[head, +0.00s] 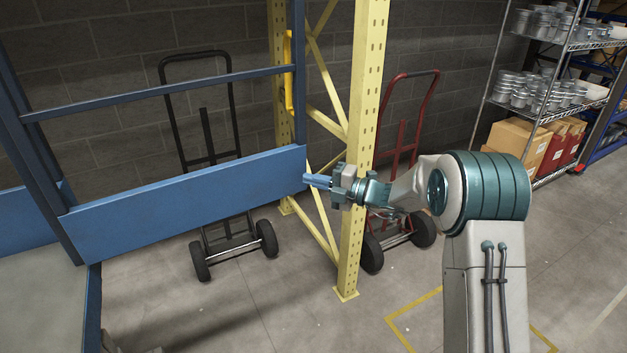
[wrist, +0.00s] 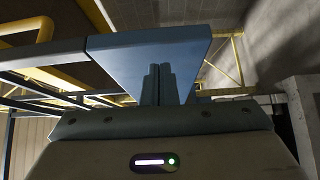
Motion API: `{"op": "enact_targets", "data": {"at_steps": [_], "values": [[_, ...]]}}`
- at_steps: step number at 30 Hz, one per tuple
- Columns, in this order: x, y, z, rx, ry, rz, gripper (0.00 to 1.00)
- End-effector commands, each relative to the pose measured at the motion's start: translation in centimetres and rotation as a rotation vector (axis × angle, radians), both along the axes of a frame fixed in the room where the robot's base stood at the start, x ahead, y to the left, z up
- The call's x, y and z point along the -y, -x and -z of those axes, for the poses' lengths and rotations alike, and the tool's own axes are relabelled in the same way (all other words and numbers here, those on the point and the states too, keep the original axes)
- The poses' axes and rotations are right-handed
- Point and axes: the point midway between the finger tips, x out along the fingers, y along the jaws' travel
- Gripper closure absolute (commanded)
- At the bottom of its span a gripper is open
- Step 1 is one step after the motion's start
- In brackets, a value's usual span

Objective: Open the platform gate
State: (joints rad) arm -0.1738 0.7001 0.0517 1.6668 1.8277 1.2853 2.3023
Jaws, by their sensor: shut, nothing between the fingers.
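The blue platform gate (head: 190,197) has a wide lower kick panel, a thin mid rail and a post at its right end. A yellow handle (head: 289,72) stands upright on that post. My gripper (head: 308,181) has its fingers together and empty. Its tips are at the right end of the kick panel, well below the handle; I cannot tell whether they touch it. In the wrist view the closed fingers (wrist: 160,80) point up in front of a blue panel (wrist: 150,48). A yellow bar (wrist: 35,47) shows at the upper left there.
A yellow rack upright (head: 361,130) stands close beside my gripper and forearm. A black hand truck (head: 205,150) is behind the gate, and a red hand truck (head: 405,140) behind the upright. Wire shelves (head: 545,95) stand at the right. The floor at the lower right is clear.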

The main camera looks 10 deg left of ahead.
Motion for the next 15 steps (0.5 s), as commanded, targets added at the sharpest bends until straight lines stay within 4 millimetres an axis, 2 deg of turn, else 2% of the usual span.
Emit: {"op": "enact_targets", "data": {"at_steps": [8, 10, 15], "values": [[2.6, 2.1, -0.5, -0.003, 0.0, 0.0, 1.0], [4.3, 2.1, 0.2, 0.002, -0.001, 0.001, 1.0], [8.2, 2.1, 0.1, 0.003, 0.0, 0.0, 1.0]]}}
